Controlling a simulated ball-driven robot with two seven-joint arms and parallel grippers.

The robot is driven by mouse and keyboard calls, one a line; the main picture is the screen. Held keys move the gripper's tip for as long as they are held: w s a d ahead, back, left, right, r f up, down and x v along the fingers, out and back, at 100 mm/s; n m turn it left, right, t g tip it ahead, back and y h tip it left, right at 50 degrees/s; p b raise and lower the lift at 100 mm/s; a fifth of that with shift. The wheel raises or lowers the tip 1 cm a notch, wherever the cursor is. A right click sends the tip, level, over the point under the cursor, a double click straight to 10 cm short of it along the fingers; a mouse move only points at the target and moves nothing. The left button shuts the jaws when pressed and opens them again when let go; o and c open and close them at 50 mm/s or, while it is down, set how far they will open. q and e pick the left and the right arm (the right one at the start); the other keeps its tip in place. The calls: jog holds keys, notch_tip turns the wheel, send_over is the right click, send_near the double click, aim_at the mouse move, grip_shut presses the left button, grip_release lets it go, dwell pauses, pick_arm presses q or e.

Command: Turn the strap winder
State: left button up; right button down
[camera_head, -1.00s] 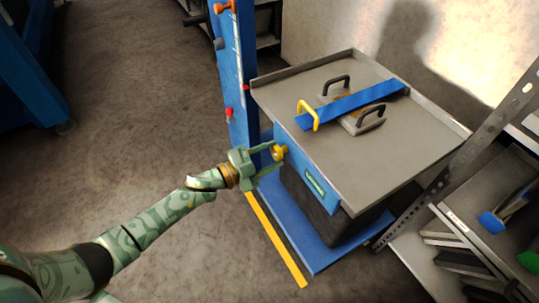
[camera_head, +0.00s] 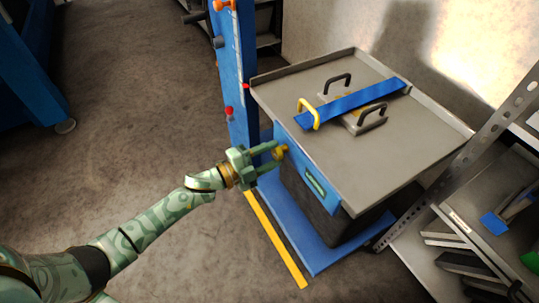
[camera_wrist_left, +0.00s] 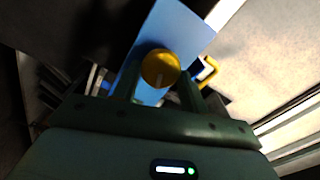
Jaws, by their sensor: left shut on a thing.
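The strap winder looks to be the round yellow knob (camera_head: 281,151) on the blue front panel (camera_head: 312,178) of a grey-topped table. My left gripper (camera_head: 276,157) reaches it from the left and is shut on it. The fingers hide part of the knob in the head view. My right gripper is not in view.
The grey tabletop (camera_head: 330,165) carries a blue bar (camera_head: 352,103), a yellow handle (camera_head: 309,113) and two dark handles. A blue post (camera_head: 234,80) with knobs stands behind the gripper. A perforated metal shelf frame (camera_head: 455,170) is at the right.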

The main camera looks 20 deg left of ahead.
pick_arm(q)
jog(key=shift+f, duration=0.1)
jog(key=o, duration=0.9)
jog(key=shift+o, duration=0.2)
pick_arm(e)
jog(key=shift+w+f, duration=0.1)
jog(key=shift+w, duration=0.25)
pick_arm(q)
jog(key=p+v, duration=0.3)
jog(key=v, duration=1.3)
jog(key=shift+a+p, duration=0.15)
jog(key=shift+p, duration=0.25)
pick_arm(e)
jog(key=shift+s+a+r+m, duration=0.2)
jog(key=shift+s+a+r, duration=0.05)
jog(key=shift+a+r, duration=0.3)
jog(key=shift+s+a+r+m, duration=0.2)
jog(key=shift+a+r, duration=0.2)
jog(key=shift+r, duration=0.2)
pick_arm(q)
jog(key=shift+s, duration=0.15)
